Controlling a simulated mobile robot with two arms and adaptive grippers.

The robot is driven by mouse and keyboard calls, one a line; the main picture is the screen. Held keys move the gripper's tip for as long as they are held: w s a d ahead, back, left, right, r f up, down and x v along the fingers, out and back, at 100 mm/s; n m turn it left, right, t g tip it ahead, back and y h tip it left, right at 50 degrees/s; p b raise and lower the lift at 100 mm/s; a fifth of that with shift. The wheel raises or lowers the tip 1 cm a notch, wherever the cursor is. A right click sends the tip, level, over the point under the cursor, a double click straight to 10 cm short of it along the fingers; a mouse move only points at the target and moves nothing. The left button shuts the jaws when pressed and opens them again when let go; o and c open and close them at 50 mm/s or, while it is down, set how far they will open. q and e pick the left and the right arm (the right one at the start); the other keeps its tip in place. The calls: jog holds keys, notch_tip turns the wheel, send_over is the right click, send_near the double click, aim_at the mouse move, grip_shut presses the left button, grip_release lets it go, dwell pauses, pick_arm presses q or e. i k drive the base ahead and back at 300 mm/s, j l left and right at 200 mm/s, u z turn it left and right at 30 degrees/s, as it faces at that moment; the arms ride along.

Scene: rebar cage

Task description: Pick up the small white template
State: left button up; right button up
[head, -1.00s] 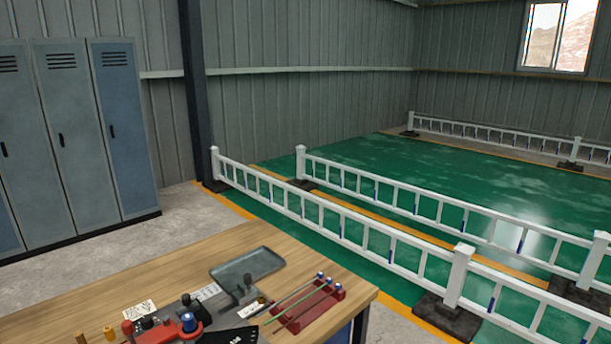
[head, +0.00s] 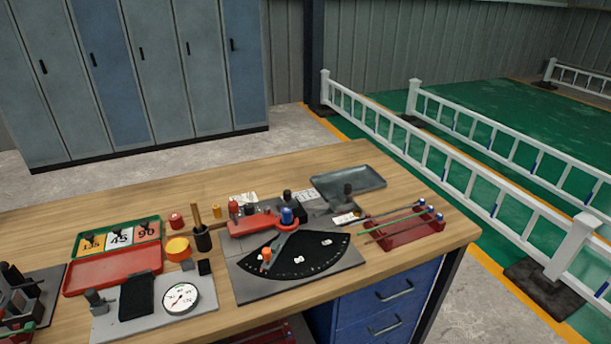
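A small white plate marked 45 (head: 120,238) lies in a green tray (head: 158,226) at the left of the workbench. Neither of my grippers shows in the head view.
The wooden bench (head: 290,172) also holds a red tray (head: 110,271), a round dial (head: 181,298), a bending fixture with a black fan-shaped scale (head: 300,262), a red rack with rods (head: 405,232) and a grey tray (head: 348,181). Lockers (head: 150,70) stand behind.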

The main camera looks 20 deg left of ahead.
aim_at(120, 238)
jog(key=u, duration=1.85)
